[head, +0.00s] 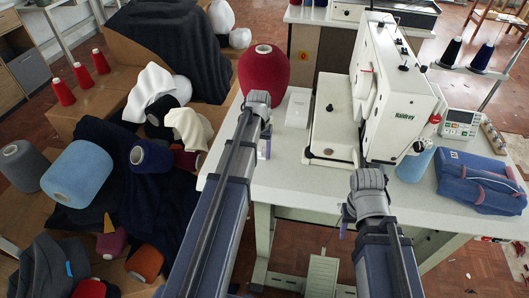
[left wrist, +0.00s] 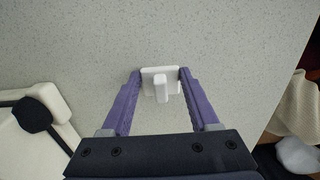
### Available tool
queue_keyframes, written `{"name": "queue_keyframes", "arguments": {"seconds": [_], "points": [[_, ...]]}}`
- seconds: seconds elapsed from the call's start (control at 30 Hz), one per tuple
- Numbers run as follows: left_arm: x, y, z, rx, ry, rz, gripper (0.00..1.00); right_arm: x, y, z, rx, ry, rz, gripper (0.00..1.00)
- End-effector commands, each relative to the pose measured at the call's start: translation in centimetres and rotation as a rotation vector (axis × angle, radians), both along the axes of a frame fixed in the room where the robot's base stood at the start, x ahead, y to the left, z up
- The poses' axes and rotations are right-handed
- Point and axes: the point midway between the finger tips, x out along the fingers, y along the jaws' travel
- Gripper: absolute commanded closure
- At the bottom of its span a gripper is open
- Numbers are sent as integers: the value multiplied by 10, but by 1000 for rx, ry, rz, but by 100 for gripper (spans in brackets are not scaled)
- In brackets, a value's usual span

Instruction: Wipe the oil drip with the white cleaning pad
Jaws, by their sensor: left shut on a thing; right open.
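The white cleaning pad (left wrist: 161,86), a small flat plate with an upright grip, is between the purple fingers of my left gripper (left wrist: 160,75) in the left wrist view. The fingers are shut on it, over the speckled tabletop; I cannot tell whether it touches the surface. In the head view my left gripper (head: 265,149) is at the table's left part, and its arm hides the pad. My right gripper (head: 345,222) is open at the table's front edge, with its fingers mostly hidden. I cannot make out the oil drip in either view.
The white sewing machine (head: 395,95) stands right of my left gripper. Free tabletop (head: 300,170) lies in front.

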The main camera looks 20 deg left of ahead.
Motion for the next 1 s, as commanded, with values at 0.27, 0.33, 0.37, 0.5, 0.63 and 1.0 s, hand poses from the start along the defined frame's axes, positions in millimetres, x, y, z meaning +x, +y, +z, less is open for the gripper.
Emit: {"name": "queue_keyframes", "arguments": {"seconds": [0.27,0.33,0.37,0.5,0.63,1.0], "points": [[-4,20,-2,3,1,2,83,0,0,-2,0,0,0,50],[-5,20,-2,4,1,1,83,0,0,-2,0,0,0,50],[-5,20,-2,4,1,1,83,0,0,-2,0,0,0,50],[-5,21,-2,5,1,2,83,0,0,-2,0,0,0,50],[-5,21,3,5,1,2,83,0,0,3,0,0,0,50],[-4,19,38,2,0,1,83,0,0,38,0,0,0,50]]}}
